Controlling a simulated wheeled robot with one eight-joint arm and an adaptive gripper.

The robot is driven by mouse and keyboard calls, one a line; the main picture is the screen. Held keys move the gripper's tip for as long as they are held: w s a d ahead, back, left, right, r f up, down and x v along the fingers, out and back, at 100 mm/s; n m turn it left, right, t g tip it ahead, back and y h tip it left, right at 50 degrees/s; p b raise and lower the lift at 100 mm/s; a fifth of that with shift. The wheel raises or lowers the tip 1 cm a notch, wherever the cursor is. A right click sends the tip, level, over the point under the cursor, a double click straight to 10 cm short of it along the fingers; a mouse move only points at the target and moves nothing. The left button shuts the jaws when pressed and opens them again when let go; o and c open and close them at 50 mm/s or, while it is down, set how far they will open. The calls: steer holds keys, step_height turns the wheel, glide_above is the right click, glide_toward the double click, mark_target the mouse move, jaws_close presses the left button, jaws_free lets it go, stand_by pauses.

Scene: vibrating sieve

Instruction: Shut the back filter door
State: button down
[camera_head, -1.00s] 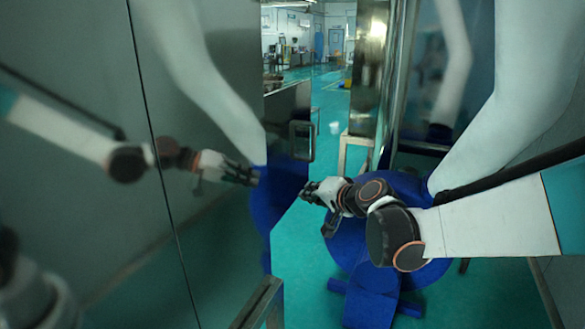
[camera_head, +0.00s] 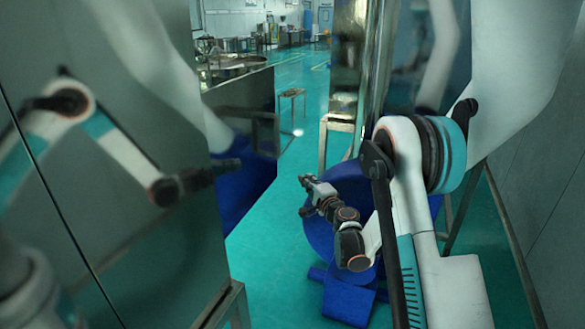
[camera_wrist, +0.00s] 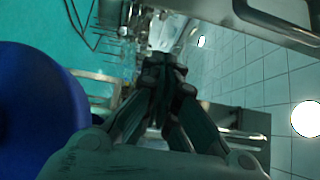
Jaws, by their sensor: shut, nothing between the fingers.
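A shiny metal panel with a bar handle (camera_head: 266,132), which looks like the filter door (camera_head: 238,105), stands out beyond the large left wall panel in the head view. It appears to stand open, though its hinge side is unclear. My gripper (camera_head: 306,190) is shut and empty, to the right of the panel and lower in the picture than the handle, with a visible gap. In the wrist view my closed fingers (camera_wrist: 166,72) point toward the far room. A metal bar handle (camera_wrist: 278,18) shows at the top right there, apart from the fingers.
A large reflective panel (camera_head: 100,130) fills the left and mirrors my arm. A tall shiny metal column (camera_head: 345,70) and a frame leg (camera_head: 323,145) stand beyond my arm. Green floor (camera_head: 262,235) is open between them. A small stool (camera_head: 292,94) stands farther back.

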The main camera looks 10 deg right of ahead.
steer(key=w+a, duration=0.5)
steer(key=w, duration=0.7)
steer(key=shift+b, duration=0.3)
steer(key=shift+a, duration=0.2)
